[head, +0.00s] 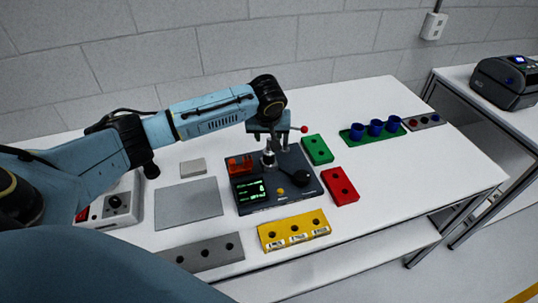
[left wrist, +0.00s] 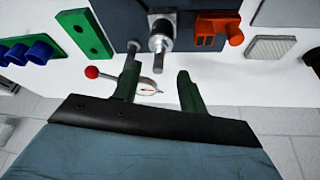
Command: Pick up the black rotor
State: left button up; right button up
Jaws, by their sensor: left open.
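My left gripper (head: 268,137) is open above the back of the dark station (head: 252,204). In the left wrist view its two green fingers (left wrist: 158,74) are apart with nothing held between them. A silver upright spindle (head: 268,158) stands on the station just below the gripper; it also shows ahead of the fingertips in the left wrist view (left wrist: 160,38). A round black piece (head: 304,178) sits at the station's right side, apart from the gripper. It may be the black rotor, but I cannot tell for sure. My right gripper is not in view.
A lever with a red ball (left wrist: 92,72) is close beside the left fingers. Green (head: 317,149), red (head: 340,186) and yellow (head: 294,231) holed blocks surround the station. Blue cups (head: 376,128) stand behind.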

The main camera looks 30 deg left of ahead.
aim_at(269, 139)
pick_arm(q)
jog(key=shift+x, duration=2.4)
jog(key=shift+w+r, duration=0.1)
jog(key=shift+w, duration=0.05)
grip_shut()
jog(key=shift+r, duration=0.1)
